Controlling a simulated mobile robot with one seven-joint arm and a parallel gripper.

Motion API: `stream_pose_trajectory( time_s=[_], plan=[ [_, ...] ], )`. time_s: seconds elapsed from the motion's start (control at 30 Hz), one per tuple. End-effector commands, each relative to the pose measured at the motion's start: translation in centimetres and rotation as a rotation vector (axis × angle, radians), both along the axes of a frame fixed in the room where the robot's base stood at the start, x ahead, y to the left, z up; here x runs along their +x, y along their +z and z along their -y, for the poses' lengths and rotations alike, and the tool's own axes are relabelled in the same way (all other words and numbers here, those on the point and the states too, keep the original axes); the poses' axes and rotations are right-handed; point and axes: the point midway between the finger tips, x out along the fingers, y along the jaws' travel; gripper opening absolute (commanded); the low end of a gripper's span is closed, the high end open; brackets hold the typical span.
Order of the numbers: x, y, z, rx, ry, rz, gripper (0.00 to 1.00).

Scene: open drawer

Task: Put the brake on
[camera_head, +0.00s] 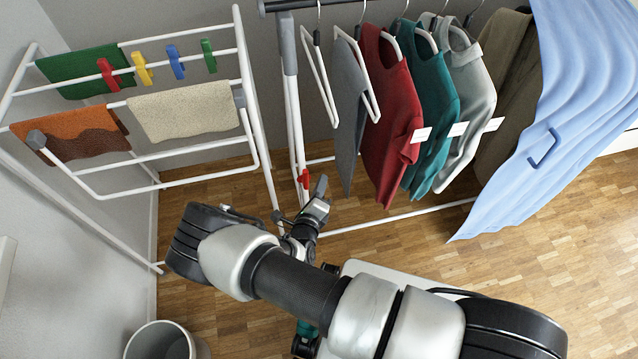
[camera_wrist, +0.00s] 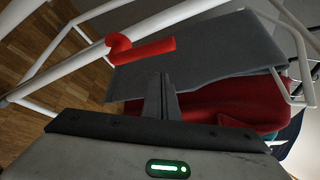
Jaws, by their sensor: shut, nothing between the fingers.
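A small red lever (camera_head: 304,179), which looks like the brake, sits low on the white upright of the clothes rack (camera_head: 292,110). In the wrist view the red lever (camera_wrist: 145,50) shows as a bar with a rounded, hooked end by a white tube. My gripper (camera_head: 320,187) is beside the lever, to its right in the head view. In the wrist view my gripper (camera_wrist: 163,80) has its fingers together and empty, pointing toward the lever, with a gap seeming to remain. Whether a fingertip touches the lever cannot be told.
Hanging clothes, among them a grey cloth (camera_head: 348,110) and a red shirt (camera_head: 388,120), are close behind and right of my gripper. A white drying rack (camera_head: 245,90) with cloths and pegs stands left. A bin (camera_head: 165,340) is at bottom left. Wooden floor (camera_head: 420,245) is clear at right.

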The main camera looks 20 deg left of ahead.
Motion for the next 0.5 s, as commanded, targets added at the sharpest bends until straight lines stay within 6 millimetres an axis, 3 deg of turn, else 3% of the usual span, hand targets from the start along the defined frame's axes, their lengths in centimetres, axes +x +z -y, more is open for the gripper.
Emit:
stream_pose_trajectory(
  time_s=[0.07,0.3,0.5],
  plan=[
    [0.1,0.0,0.3,-0.001,-0.005,-0.001,0.0],
    [-6.0,0.1,0.3,-0.004,-0.002,-0.002,0.0],
    [-9.0,0.0,0.4,-0.003,-0.005,-0.001,0.0]
  ],
)
